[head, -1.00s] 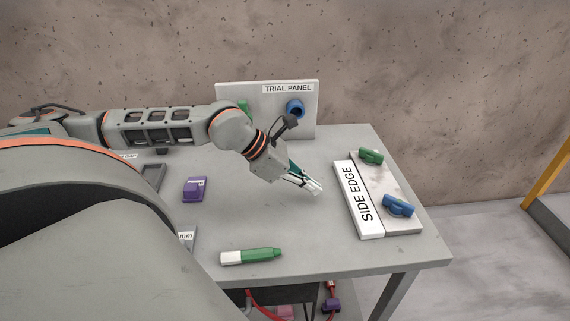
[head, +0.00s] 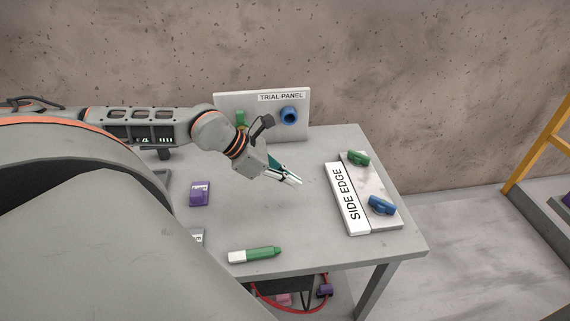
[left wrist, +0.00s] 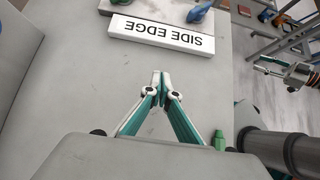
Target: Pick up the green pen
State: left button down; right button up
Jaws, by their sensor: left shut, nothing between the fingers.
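The green pen (head: 262,253) with a white end lies flat near the front edge of the table (head: 310,225) in the head view. A small green piece, likely the pen's tip (left wrist: 219,140), shows at the lower right of the left wrist view, partly hidden by my gripper body. My left gripper (head: 297,182) is shut and empty above the table, behind and to the right of the pen, apart from it. Its closed fingertips also show in the left wrist view (left wrist: 161,75).
A white SIDE EDGE block (head: 346,199) and a plate with a green piece (head: 357,158) and a blue piece (head: 382,205) lie at right. A purple block (head: 200,194) sits left. The TRIAL PANEL (head: 262,105) stands behind. Free tabletop lies between gripper and pen.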

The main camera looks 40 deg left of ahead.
aim_at(267, 251)
jog(key=k, duration=1)
